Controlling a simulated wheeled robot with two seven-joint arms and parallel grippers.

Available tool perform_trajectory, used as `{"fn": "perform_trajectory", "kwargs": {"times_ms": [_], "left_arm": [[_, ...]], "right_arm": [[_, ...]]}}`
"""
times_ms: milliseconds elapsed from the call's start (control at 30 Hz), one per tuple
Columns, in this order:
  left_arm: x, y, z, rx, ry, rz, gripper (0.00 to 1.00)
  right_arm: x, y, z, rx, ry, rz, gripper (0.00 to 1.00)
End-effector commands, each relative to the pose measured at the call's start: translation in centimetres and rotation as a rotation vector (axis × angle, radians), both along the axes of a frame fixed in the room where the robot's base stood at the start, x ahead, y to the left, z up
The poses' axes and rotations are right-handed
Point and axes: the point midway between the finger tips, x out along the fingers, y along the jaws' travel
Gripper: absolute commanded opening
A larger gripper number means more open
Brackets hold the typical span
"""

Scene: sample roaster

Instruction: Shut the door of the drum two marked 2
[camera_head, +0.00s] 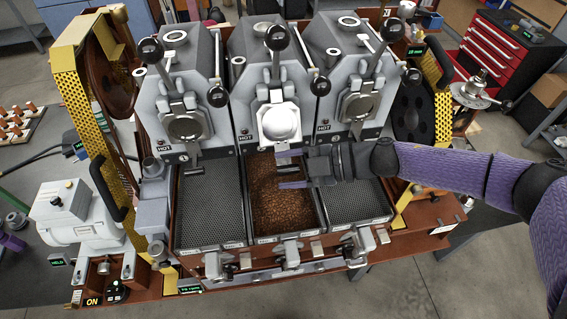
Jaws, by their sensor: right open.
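The middle roaster drum (265,55) stands between two similar drums; I take it as drum two, though I cannot read a 2 on it. Its door (281,122) shows a bright, pale face, unlike the dark round doors of its neighbours, and looks swung outward. A lever with a black ball knob (277,38) rises above it. My right gripper (283,170) is open and empty, just below this door and above the brown beans (280,200) in the middle tray. Its fingers point left, one above the other, apart from the door.
The left drum door (186,125) and right drum door (359,106) flank the middle one closely. Mesh trays (208,205) lie either side of the beans. More black-knobbed levers (218,97) stick out between the drums. A yellow perforated guard (80,100) stands at left.

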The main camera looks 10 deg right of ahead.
Motion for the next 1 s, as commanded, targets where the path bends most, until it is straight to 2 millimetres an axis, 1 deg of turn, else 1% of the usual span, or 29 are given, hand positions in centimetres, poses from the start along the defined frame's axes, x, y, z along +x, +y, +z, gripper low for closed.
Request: {"fn": "perform_trajectory", "kwargs": {"times_ms": [100, 333, 367, 400, 567, 600, 633, 667, 1000], "left_arm": [[0.00, 0.17, 0.12, 0.003, 0.000, -0.001, 0.59], [0.00, 0.31, 0.09, 0.005, 0.000, -0.001, 0.59], [-0.01, 0.33, 0.10, 0.005, 0.000, -0.001, 0.59], [-0.01, 0.37, 0.10, 0.006, 0.000, 0.000, 0.59], [-0.01, 0.44, 0.09, 0.007, 0.000, 0.000, 0.59], [0.00, 0.45, 0.09, 0.007, 0.000, 0.000, 0.59], [0.00, 0.45, 0.09, 0.007, 0.000, 0.000, 0.59], [0.00, 0.45, 0.09, 0.007, 0.000, 0.000, 0.59], [0.01, 0.48, 0.10, 0.008, 0.000, 0.001, 0.59]], "right_arm": [[0.16, 0.69, -0.24, -0.001, 0.000, 0.000, 0.64], [0.19, 0.77, -0.31, -0.001, 0.000, -0.001, 0.64], [0.19, 0.77, -0.31, -0.001, 0.000, -0.001, 0.60], [0.18, 0.76, -0.31, -0.001, 0.000, -0.001, 0.52], [0.18, 0.76, -0.30, -0.001, 0.000, -0.001, 0.18], [0.18, 0.76, -0.30, -0.001, 0.000, -0.001, 0.09], [0.18, 0.76, -0.30, -0.001, 0.000, -0.001, 0.03], [0.18, 0.76, -0.30, -0.001, 0.000, -0.001, 0.00], [0.17, 0.75, -0.30, -0.001, 0.000, -0.001, 0.00]]}}
